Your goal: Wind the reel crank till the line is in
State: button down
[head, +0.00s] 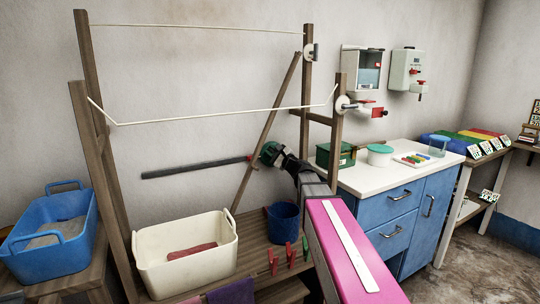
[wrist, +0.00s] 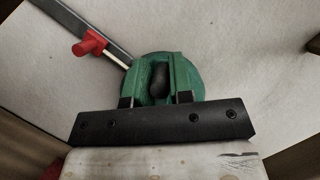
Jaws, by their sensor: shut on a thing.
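A green round reel (wrist: 193,72) is at the wall end of a dark grey bar, and also shows in the head view (head: 266,152). In the wrist view my gripper (wrist: 160,78) has its two fingers on either side of a dark crank knob (wrist: 160,80) in front of the reel. It is shut on this knob. A short pale line (wrist: 115,59) runs from the reel to a red piece (wrist: 90,43) beside the bar. In the head view my gripper (head: 275,155) hides part of the reel, and the crank's arm cannot be made out.
A wooden frame (head: 85,120) with strung cords and a slanting brace (head: 262,140) stands around the reel. Below are a cream tub (head: 150,245), a blue bucket (head: 283,225) and red pegs (head: 290,255). A blue cabinet (head: 395,215) stands right.

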jog(key=shift+w+d+r+m+t+h, duration=0.25)
jog(key=shift+d+m+t+h, duration=0.35)
jog(key=shift+m, duration=1.15)
jog(key=shift+w+d+r+m+t+h, duration=0.15)
jog(key=shift+d+m+t+h, duration=0.45)
jog(key=shift+m, duration=1.1)
jog(key=shift+w+d+r+m+t+h, duration=0.15)
jog(key=shift+w+d+m+t+h, duration=0.2)
jog(key=shift+m+t, duration=0.95)
jog(key=shift+m+g, duration=0.5)
jog(key=shift+m, duration=0.15)
jog(key=c, duration=1.1)
grip_release()
jog(key=v, duration=1.1)
